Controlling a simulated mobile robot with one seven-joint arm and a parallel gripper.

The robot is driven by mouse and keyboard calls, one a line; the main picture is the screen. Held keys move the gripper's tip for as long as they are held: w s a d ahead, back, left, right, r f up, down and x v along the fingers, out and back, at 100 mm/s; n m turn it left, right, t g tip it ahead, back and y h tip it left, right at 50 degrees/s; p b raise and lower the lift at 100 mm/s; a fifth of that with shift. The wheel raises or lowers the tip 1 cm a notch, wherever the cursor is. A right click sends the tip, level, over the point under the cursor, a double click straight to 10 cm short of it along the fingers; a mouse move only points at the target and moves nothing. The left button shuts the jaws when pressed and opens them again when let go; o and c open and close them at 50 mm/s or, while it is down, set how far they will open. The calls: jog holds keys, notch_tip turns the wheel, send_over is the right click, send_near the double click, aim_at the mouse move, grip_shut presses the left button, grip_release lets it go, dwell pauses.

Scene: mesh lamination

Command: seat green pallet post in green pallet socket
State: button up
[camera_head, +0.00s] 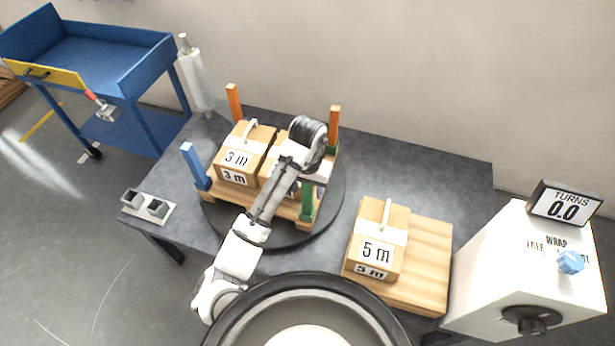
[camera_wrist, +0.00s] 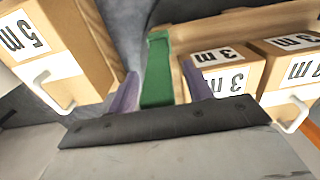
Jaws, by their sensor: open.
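The green pallet post (camera_head: 307,200) stands roughly upright at the front right corner of the wooden pallet (camera_head: 272,207). In the wrist view the green post (camera_wrist: 158,80) lies between the two purple fingers of my gripper (camera_wrist: 161,92). The fingers are open, with a gap visible on the right side; contact on the left is unclear. The post's far end meets a wider green part (camera_wrist: 157,37) at the pallet corner, which looks like the socket. I cannot tell how deep the post sits. In the head view my arm hides the post's top and the fingers.
Boxes marked 3 m (camera_head: 238,165) sit on the pallet, near my arm. A blue post (camera_head: 193,164) and orange posts (camera_head: 334,122) stand at other corners. A 5 m box (camera_head: 377,240) sits on a board to the right. A grey holder (camera_head: 148,206) is at left. The table's back right is clear.

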notch_tip(320, 180, up, 14)
jog(key=shift+f+p, duration=0.25)
jog(key=shift+p, duration=0.9)
